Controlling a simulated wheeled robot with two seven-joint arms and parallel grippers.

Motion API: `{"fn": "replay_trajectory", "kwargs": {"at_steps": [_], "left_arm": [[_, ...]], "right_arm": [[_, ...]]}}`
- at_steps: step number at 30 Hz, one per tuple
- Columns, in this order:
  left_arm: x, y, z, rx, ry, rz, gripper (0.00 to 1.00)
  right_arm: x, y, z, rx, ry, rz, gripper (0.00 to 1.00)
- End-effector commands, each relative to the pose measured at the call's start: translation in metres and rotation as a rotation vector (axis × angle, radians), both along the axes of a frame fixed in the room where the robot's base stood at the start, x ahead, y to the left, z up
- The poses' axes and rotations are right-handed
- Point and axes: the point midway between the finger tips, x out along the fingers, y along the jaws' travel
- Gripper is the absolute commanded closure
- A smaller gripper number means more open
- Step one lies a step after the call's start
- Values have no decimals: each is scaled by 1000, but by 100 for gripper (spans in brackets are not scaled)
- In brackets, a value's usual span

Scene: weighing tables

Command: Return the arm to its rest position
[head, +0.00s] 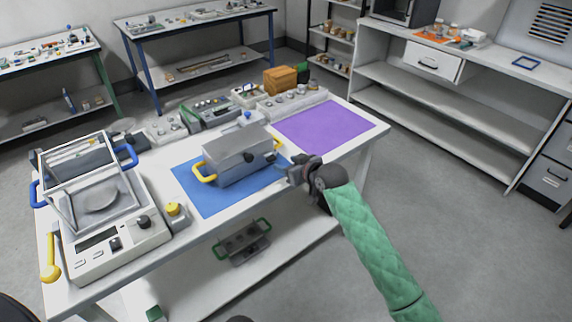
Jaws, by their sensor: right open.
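My right gripper (297,172) is open and empty at the front edge of the white table (190,236). Its green-sleeved arm comes in from the lower right. It is just right of a grey box with yellow handles (236,155), which stands on a blue mat (205,200). Whether the gripper touches the box or the mat, I cannot tell. My left gripper is not in view.
A balance with a clear draft shield (118,235) stands at the table's left end, beside a yellow-topped weight (174,212). A purple mat (325,127) lies bare at the right. Instruments and a brown box (281,79) line the back. Floor right of the table is free.

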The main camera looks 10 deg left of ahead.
Motion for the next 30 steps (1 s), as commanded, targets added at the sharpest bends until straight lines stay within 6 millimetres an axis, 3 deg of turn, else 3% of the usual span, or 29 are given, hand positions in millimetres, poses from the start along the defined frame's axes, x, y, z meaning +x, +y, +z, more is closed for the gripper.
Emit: {"fn": "replay_trajectory", "kwargs": {"at_steps": [11, 19, 26, 30], "left_arm": [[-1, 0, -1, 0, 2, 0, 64], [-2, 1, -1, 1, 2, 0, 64], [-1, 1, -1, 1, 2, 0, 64], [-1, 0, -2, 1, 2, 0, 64]], "right_arm": [[0, 0, 0, 1, 4, -2, 47], [-6, -13, -17, -124, 76, -31, 47], [4, -65, 17, -238, 71, -156, 47], [-2, -105, 17, -278, 105, -251, 47]]}}
